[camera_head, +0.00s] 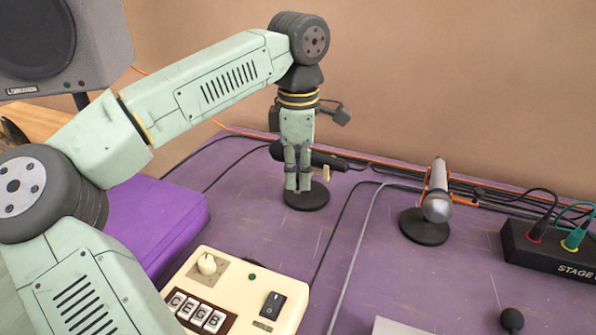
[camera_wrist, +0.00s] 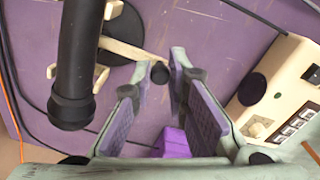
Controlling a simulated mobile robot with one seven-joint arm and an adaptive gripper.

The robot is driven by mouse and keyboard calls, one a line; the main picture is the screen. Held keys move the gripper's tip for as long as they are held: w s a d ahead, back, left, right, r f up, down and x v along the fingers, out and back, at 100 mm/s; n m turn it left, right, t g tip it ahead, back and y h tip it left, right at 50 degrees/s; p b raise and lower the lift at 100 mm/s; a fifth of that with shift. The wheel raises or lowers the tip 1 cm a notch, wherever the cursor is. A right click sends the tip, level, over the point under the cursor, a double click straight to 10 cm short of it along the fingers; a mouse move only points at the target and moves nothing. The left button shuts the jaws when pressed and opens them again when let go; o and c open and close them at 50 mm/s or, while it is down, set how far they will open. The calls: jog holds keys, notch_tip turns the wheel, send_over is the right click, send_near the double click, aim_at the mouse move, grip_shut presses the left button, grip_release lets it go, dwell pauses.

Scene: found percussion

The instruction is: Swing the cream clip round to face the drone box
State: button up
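The cream clip (camera_wrist: 122,48) is on a round-based stand (camera_head: 307,198) and holds a black microphone (camera_wrist: 75,65). In the head view the clip (camera_head: 325,174) shows only as a small cream piece beside my gripper. A cream bar runs from the clip to a dark knob (camera_wrist: 159,72) between or just beyond my fingertips; I cannot tell whether they touch it. My gripper (camera_head: 298,186) points down in front of the stand. In the wrist view its fingers (camera_wrist: 157,77) are apart. The cream drone box (camera_head: 250,290) with lettered keys stands nearer; the microphone points away from it.
A silver microphone on a stand (camera_head: 424,228) stands to the right, with a black stage box (camera_head: 553,252) beyond. A purple case (camera_head: 150,225) lies left and a speaker (camera_head: 60,45) stands behind it. Cables cross the purple table; its middle right is fairly clear.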

grip_shut()
